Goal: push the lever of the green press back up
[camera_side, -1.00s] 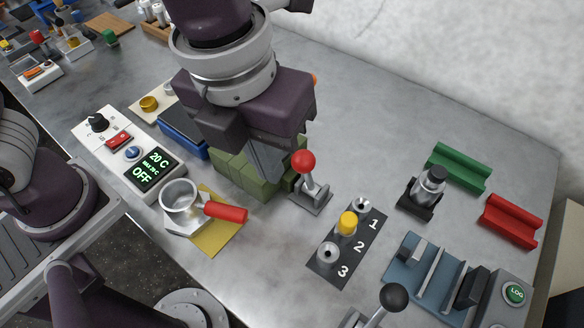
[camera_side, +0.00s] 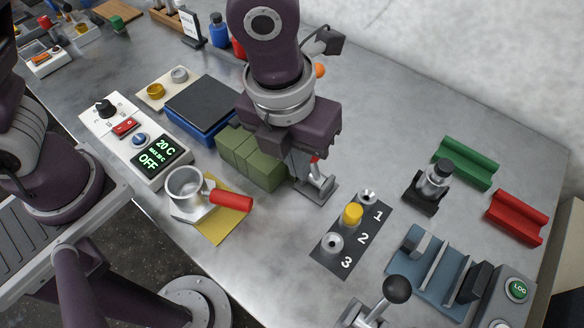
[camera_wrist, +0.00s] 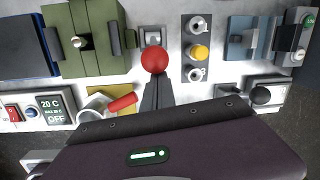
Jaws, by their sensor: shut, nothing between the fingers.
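The green press (camera_side: 250,157) is a low, blocky green body on the bench; it also shows at the upper left of the wrist view (camera_wrist: 97,60). Right beside it, a lever with a red ball (camera_wrist: 155,60) stands on a small grey base (camera_side: 319,190). In the side view my gripper hides most of the ball. My gripper (camera_wrist: 154,82) is shut and empty, pointing down, with its fingertips close to the ball. I cannot tell whether they touch it.
A blue-based box with a dark top (camera_side: 203,105) stands left of the press. A metal cup with a red handle (camera_side: 230,200) is in front. A numbered plate with a yellow knob (camera_side: 353,213) lies right of the lever. Bare bench lies behind the plate.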

